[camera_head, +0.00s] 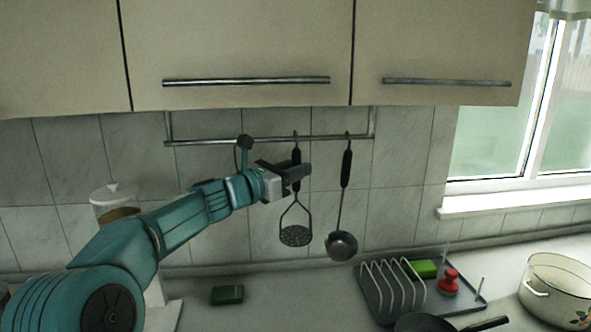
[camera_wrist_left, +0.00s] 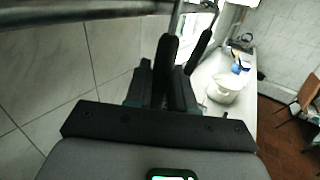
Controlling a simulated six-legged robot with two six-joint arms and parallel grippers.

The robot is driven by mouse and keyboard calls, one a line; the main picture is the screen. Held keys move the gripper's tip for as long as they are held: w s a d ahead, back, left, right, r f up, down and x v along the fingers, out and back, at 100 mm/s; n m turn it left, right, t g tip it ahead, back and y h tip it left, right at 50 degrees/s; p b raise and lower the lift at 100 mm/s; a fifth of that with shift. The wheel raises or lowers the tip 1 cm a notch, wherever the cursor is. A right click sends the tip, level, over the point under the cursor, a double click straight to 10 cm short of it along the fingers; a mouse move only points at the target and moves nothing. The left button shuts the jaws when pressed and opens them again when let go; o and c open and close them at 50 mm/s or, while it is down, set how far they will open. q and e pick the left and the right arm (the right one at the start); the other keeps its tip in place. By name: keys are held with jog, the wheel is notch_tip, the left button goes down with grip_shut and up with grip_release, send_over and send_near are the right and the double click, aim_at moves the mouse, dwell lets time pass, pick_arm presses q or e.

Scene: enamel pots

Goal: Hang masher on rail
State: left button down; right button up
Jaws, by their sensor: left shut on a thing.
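The masher (camera_head: 295,236) has a black handle, a wire frame and a round perforated plate, and is upright below the metal rail (camera_head: 220,142). The top of its handle is at the rail; I cannot tell whether its loop is hooked over it. My left gripper (camera_head: 298,173) is shut on the handle. In the left wrist view the dark handle (camera_wrist_left: 167,55) stands between the fingers (camera_wrist_left: 160,88), with the rail (camera_wrist_left: 90,12) above. The fingers hide part of the handle. My right gripper is not in view.
A ladle (camera_head: 341,245) hangs on the rail just right of the masher. Cupboards with bar handles (camera_head: 245,81) are above. Below are a green block (camera_head: 227,294), a dish rack (camera_head: 395,285), a pan (camera_head: 424,322), an enamel pot (camera_head: 560,290) and a lidded jar (camera_head: 113,196).

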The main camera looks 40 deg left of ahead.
pick_arm(q)
jog(key=c, duration=0.9)
grip_release()
jog(key=shift+d, duration=0.1)
jog(key=shift+s, duration=0.1)
jog(key=shift+s+f, duration=0.1)
jog(key=shift+s, duration=0.1)
jog(key=s+b, duration=0.1)
jog(key=s, duration=0.4)
jog(key=s+a+b, duration=0.1)
jog(key=s+b, duration=0.1)
jog(key=s, duration=0.3)
jog(key=s+b, duration=0.2)
jog(key=s, duration=0.3)
jog(key=shift+s+a+f, duration=0.15)
jog(key=shift+s+f, duration=0.15)
jog(key=shift+s, duration=0.1)
